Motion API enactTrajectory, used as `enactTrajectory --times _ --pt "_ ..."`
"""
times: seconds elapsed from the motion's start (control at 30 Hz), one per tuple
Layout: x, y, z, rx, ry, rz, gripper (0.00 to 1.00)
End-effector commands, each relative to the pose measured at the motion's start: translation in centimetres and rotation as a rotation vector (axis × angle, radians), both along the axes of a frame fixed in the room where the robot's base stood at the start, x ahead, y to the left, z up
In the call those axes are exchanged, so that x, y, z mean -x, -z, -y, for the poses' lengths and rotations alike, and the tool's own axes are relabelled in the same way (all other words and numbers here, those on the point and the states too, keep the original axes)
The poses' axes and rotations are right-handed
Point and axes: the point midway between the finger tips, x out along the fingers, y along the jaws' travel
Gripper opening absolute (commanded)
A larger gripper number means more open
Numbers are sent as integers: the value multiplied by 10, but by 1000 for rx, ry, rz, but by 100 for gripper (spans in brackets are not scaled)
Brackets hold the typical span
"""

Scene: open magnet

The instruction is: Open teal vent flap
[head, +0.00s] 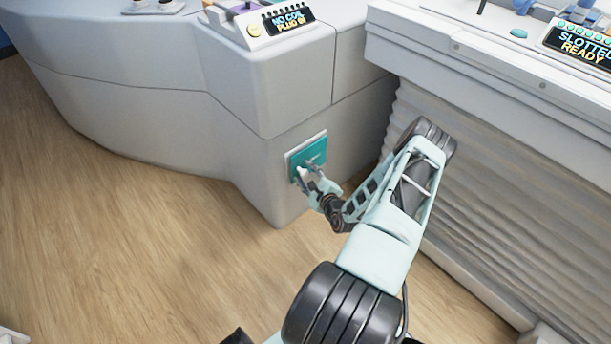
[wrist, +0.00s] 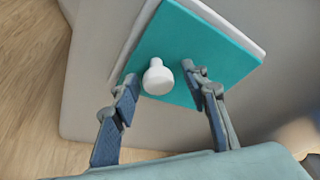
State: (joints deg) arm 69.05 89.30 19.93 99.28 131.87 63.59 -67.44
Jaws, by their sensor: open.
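The teal vent flap (head: 317,153) sits in a white frame low on the side of the grey counter. It looks closed, lying flat against its frame. In the wrist view the flap (wrist: 205,45) fills the upper middle, with a white round knob (wrist: 158,77) standing out from it. My gripper (head: 307,170) is at the flap's lower left in the head view. In the wrist view my gripper (wrist: 160,82) is open, with one finger on each side of the knob.
The grey counter (head: 130,120) curves away to the left. A white unit with ribbed side panels (head: 500,190) stands close on the right, beside my arm. Display devices (head: 290,20) sit on the tops.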

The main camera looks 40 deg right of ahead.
Motion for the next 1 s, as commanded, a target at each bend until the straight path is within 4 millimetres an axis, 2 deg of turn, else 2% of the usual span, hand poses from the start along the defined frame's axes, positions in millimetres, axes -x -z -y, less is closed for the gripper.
enactTrajectory --times 0.13,0.5,1.0 --pt "0 0 0 0 -1 -1 41" --pt "0 0 0 0 0 0 0" --pt "4 -1 -1 1 -5 0 0"
